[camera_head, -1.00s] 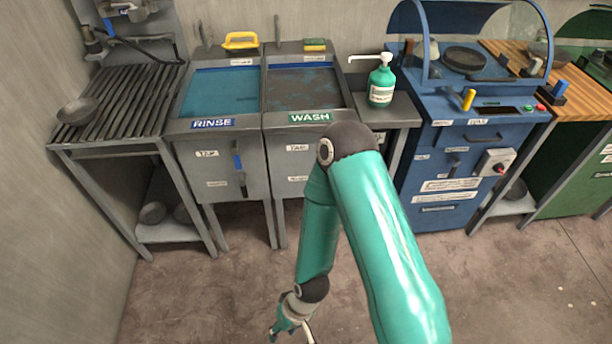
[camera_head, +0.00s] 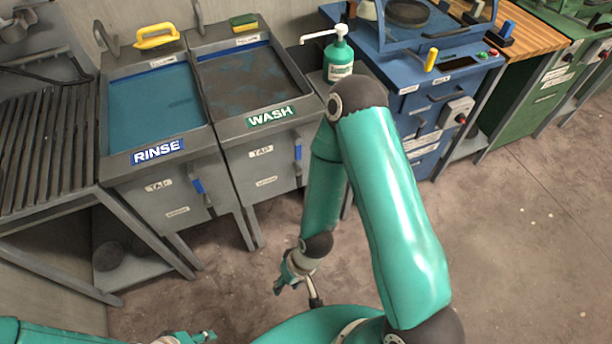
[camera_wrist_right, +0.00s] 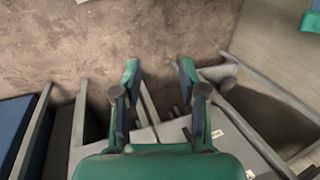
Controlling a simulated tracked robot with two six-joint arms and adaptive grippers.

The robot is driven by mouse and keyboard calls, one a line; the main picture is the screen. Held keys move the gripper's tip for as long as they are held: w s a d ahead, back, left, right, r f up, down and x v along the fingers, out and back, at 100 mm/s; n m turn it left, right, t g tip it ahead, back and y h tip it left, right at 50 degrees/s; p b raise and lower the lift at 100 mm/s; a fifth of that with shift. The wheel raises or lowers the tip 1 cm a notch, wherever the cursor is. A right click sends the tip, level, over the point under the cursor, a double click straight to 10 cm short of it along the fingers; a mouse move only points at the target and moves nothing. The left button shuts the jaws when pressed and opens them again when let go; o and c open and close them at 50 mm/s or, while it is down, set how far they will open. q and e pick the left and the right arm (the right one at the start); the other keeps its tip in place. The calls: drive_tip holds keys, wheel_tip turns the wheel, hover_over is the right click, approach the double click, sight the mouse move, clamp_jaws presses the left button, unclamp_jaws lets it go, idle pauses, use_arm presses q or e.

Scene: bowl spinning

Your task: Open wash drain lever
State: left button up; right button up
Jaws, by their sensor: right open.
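The wash sink (camera_head: 240,140) is a grey metal basin with murky water and a green WASH sign on its front rim. Its front panel carries a blue-handled tap lever (camera_head: 298,153) at the right edge, with a small grey lever (camera_head: 299,170) just below it, level with the lower label. My right gripper (camera_head: 300,288) hangs in front of and below the panel, apart from the levers. In the right wrist view its fingers (camera_wrist_right: 160,82) are spread and empty. My left gripper (camera_head: 207,336) shows only partly at the bottom edge, its jaws unclear.
The rinse sink (camera_head: 157,105) stands left of the wash sink, beside a slatted rack (camera_head: 45,150). A green soap bottle (camera_head: 339,60) stands to the right, then a blue machine (camera_head: 425,75). The floor (camera_head: 520,250) at right is clear.

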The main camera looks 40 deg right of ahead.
drive_tip(key=shift+w+a, duration=0.15)
drive_tip(key=shift+w, duration=0.1)
drive_tip(key=shift+o, duration=0.6)
drive_tip(key=t+h+b, duration=0.7)
drive_tip(key=t+b, duration=0.6)
drive_tip(key=b, duration=1.2)
approach(300, 181)
drive_tip(key=shift+m+g, duration=0.3)
drive_tip(key=x, duration=1.1)
drive_tip(key=shift+w+a+r+p, duration=0.1)
drive_tip(key=shift+a+r+p, duration=0.05)
drive_tip(key=shift+r+p, duration=0.15)
